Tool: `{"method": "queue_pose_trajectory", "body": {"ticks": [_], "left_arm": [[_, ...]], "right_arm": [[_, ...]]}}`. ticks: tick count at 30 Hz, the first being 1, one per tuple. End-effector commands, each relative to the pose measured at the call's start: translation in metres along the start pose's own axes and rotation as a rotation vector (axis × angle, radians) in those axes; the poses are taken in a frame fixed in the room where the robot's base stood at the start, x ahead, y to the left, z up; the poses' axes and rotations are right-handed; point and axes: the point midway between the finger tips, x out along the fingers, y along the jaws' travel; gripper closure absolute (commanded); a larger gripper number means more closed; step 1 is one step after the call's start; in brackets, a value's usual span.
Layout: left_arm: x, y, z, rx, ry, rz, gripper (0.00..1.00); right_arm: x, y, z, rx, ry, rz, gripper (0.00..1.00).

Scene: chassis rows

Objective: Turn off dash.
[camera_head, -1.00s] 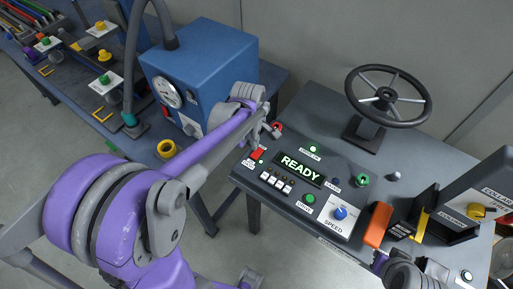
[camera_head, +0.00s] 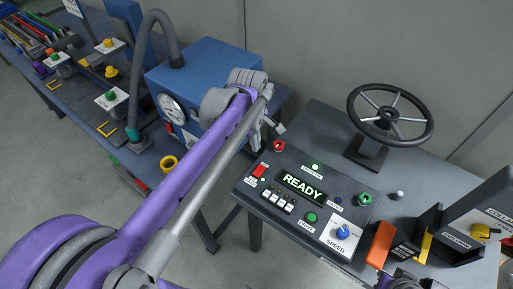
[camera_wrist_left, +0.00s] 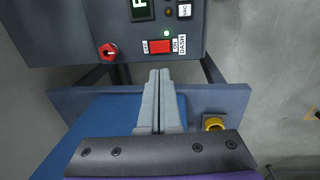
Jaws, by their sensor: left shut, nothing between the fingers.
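The dash (camera_head: 290,196) is a dark control panel with a lit READY display (camera_head: 302,185). Its red rocker switch (camera_head: 259,170) sits at the panel's left edge. In the left wrist view the red switch (camera_wrist_left: 159,46) is labelled DASH, with a lit green lamp (camera_wrist_left: 166,32) beside it; which way it is tipped I cannot tell. My left gripper (camera_head: 279,127) is shut and empty, above the panel's back left corner and apart from the switch. In the left wrist view its fingertips (camera_wrist_left: 160,73) point toward the switch.
A red knob (camera_head: 279,146) is at the panel's back left corner. A speed dial (camera_head: 342,232), an orange handle (camera_head: 381,245) and a steering wheel (camera_head: 390,115) are to the right. A blue box with a gauge (camera_head: 190,85) stands on the left bench, near my left arm.

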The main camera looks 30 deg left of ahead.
Motion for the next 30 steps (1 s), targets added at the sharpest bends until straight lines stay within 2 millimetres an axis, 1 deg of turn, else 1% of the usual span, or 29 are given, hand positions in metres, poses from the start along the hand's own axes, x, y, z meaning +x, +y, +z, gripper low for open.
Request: {"method": "queue_pose_trajectory", "body": {"ticks": [1,3,6,9,13,20,23,26,30], "left_arm": [[0.007,0.000,-0.001,0.000,-0.001,-0.005,1.00],[0.009,0.004,-0.002,0.000,-0.001,-0.005,1.00],[0.008,0.009,-0.003,0.000,-0.001,-0.003,1.00],[0.005,0.013,-0.003,0.000,0.000,0.000,1.00],[0.002,0.014,-0.003,0.000,0.000,0.002,1.00],[0.004,0.014,-0.003,0.000,0.000,0.002,1.00],[0.013,0.014,-0.003,0.000,0.000,0.002,1.00],[0.029,0.014,-0.003,0.000,0.000,0.002,1.00],[0.059,0.014,-0.003,0.000,0.000,0.002,1.00]], "right_arm": [[0.010,0.000,0.011,0.000,-0.009,0.000,1.00],[0.020,0.000,0.020,0.000,-0.016,0.000,1.00],[0.030,0.000,0.029,0.000,-0.023,0.000,1.00],[0.033,0.000,0.032,0.000,-0.024,0.000,1.00],[0.031,0.000,0.030,0.000,-0.023,0.000,1.00],[0.031,0.000,0.030,0.000,-0.023,0.000,1.00],[0.032,0.000,0.030,0.000,-0.024,0.000,1.00],[0.033,0.000,0.032,0.000,-0.024,0.000,1.00],[0.035,0.000,0.034,0.000,-0.026,0.000,1.00]]}}
